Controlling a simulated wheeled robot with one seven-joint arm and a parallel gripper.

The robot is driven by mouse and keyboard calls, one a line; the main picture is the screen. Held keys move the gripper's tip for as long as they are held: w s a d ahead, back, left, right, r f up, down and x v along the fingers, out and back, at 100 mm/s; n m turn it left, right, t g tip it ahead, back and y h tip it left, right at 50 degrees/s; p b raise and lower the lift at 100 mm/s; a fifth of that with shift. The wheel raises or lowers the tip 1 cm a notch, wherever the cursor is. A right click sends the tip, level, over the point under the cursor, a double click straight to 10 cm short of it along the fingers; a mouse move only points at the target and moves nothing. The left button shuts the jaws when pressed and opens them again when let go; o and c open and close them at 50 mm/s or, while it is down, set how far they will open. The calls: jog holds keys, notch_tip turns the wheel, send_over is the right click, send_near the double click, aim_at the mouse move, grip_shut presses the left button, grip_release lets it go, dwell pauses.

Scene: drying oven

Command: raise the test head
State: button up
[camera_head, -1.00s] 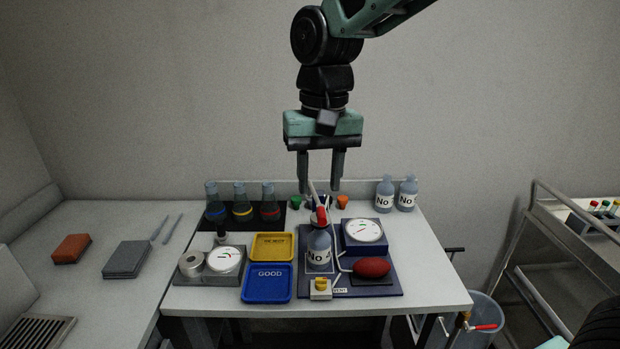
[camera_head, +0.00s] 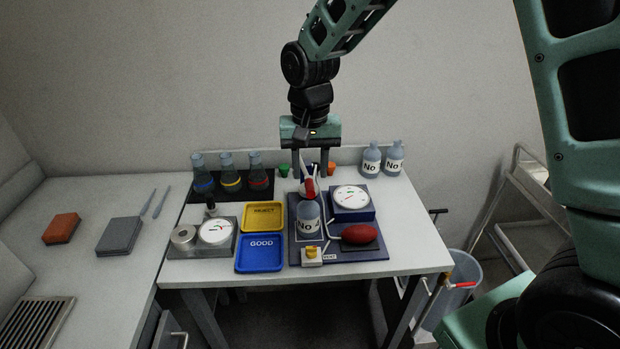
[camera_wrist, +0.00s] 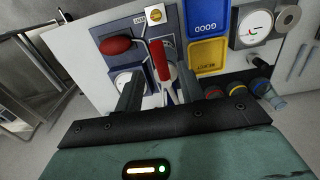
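My gripper (camera_head: 311,172) points down above and behind the board. Its fingers are open and empty, as the wrist view also shows (camera_wrist: 159,90). A dial (camera_head: 351,197) and red bulb (camera_head: 358,234) sit on the board's right.
Yellow REJECT (camera_head: 263,230) and blue GOOD (camera_head: 258,268) trays lie left of the board, beside a second gauge (camera_head: 215,232). Several flasks stand on a black mat (camera_head: 223,198) at the back left. Two bottles (camera_head: 383,160) stand back right. A bin (camera_head: 458,285) is right of the table.

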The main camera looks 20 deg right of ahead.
aim_at(310, 186)
jog(key=shift+f, duration=2.15)
